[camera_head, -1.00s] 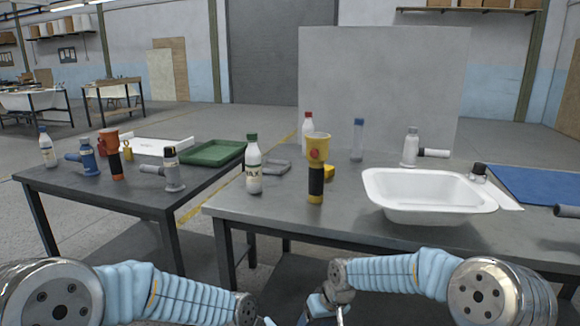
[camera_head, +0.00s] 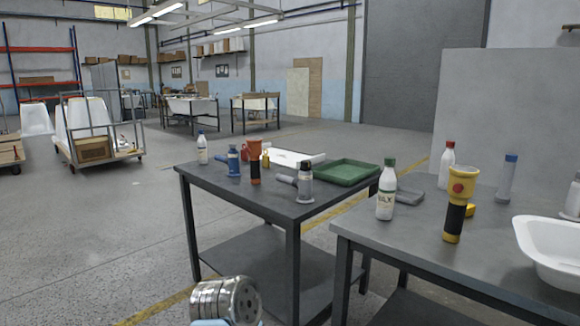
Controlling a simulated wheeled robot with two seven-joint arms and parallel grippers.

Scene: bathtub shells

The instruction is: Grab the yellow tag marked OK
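I cannot make out any lettering, so no tag marked OK can be told for sure. A small yellow item (camera_head: 265,158) stands on the left table (camera_head: 207,174), just right of an orange-red flashlight. Another small yellow item (camera_head: 470,210) lies on the right table (camera_head: 362,226), partly hidden behind a yellow and black flashlight (camera_head: 457,208). Neither of my grippers is in view. Only a metal joint of my own arm shows at the bottom edge, left of centre.
The left table also holds a green tray (camera_head: 347,172), a white tray (camera_head: 294,156), a grey tool (camera_head: 304,184) and an orange-red flashlight (camera_head: 254,162). The right table holds a white bottle with a green cap (camera_head: 386,192) and a white basin (camera_head: 552,250).

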